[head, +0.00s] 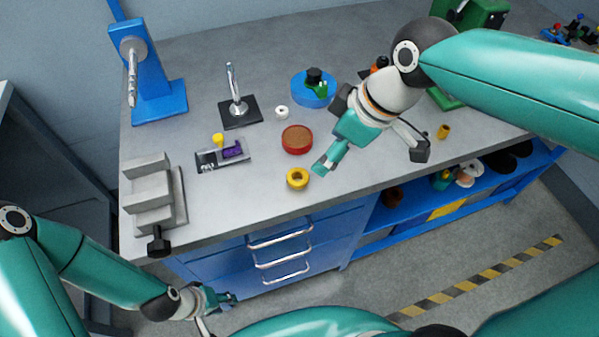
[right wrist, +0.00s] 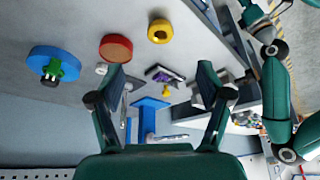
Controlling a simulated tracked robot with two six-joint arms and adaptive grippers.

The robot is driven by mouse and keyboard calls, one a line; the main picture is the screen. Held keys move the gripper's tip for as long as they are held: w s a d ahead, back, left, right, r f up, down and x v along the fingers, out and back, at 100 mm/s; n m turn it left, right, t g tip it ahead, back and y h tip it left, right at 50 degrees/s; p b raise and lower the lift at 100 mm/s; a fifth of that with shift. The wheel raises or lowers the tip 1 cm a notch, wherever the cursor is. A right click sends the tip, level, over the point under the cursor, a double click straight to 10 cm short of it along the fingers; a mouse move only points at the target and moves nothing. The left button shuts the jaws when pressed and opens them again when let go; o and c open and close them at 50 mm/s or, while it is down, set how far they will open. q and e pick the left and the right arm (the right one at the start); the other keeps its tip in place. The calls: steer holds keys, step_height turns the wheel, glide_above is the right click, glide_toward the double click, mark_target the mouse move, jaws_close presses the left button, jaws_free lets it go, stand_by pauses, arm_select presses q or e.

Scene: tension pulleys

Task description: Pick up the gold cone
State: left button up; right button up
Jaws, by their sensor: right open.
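A small yellow piece (head: 218,140), perhaps the gold cone, stands on a grey metal fixture (head: 207,163) at the left of the bench. It also shows in the right wrist view (right wrist: 166,91), between the open fingers but farther off. A darker gold piece (head: 443,131) stands at the right of the bench; its exact shape is too small to tell. My right gripper (head: 371,160) is open and empty above the bench, between these two pieces. My left gripper (head: 217,311) is open and empty in front of the drawers, below the bench top.
A yellow ring (head: 297,178), a red round block (head: 297,139), a white ring (head: 282,112) and a blue disc (head: 313,88) lie on the bench. A grey vise (head: 152,192) stands at the front left corner, and a blue stand (head: 150,80) rises behind it.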

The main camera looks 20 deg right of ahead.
glide_above(300, 175)
steer(key=s+d, duration=0.1)
steer(key=s, duration=0.2)
step_height(300, 175, down, 8)
steer(key=shift+w+r, duration=0.1)
steer(key=shift+w, duration=0.05)
steer(key=shift+p+x, duration=0.3)
steer(key=shift+x, duration=2.4)
steer(key=shift+w+d, duration=0.1)
steer(key=shift+r, duration=0.1)
steer(key=shift+c, duration=0.2)
steer(key=c, duration=1.3)
steer(key=shift+o, duration=0.2)
